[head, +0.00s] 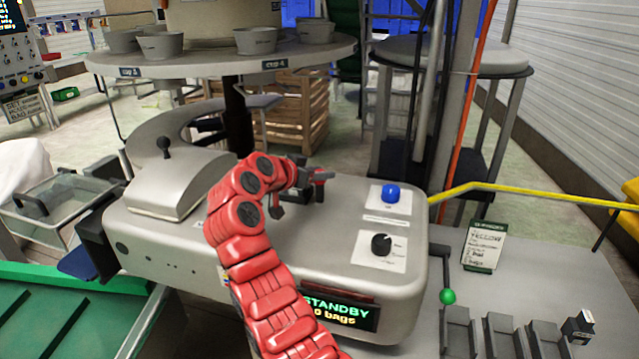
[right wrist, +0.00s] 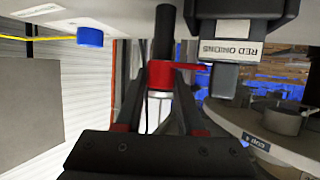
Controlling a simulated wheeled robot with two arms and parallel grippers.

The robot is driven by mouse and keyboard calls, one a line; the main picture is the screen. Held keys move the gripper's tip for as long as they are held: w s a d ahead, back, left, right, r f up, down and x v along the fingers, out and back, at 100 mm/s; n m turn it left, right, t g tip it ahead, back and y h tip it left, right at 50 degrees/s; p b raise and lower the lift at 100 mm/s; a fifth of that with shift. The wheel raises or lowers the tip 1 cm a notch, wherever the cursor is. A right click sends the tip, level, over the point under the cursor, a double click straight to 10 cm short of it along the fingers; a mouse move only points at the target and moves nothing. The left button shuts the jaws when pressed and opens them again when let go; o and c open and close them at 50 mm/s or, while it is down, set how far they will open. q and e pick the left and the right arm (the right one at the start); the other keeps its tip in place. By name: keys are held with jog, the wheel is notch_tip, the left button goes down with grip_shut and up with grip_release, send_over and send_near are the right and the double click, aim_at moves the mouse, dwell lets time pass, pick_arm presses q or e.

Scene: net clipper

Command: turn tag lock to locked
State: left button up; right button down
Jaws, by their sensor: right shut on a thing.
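The tag lock (right wrist: 160,72) shows in the right wrist view as a red collar on a dark upright post, with a thin red lever pointing right toward a dark tag holder (right wrist: 238,75). The holder's label reads RED ONIONS, upside down in this view. My right gripper (head: 312,190) is over the top of the grey clipper machine (head: 300,235). In the right wrist view its two fingers (right wrist: 160,85) are shut around the red collar. In the head view the lock is small and partly hidden by the gripper. My left gripper is not in view.
A blue button (head: 390,194) and a black knob (head: 382,244) sit right of the gripper. The front display (head: 340,310) reads STANDBY, 0 bags. A green-balled lever (head: 447,297) and a YELLOW card (head: 484,246) stand further right. A round table (head: 200,67) with cups is behind.

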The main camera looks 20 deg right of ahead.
jog(key=shift+f, duration=0.15)
dwell(0.4)
jog(key=c, duration=0.5)
grip_release()
jog(key=v, duration=1.7)
jog(key=shift+a+b, duration=0.25)
jog(key=shift+b, duration=0.15)
jog(key=shift+w, duration=0.1)
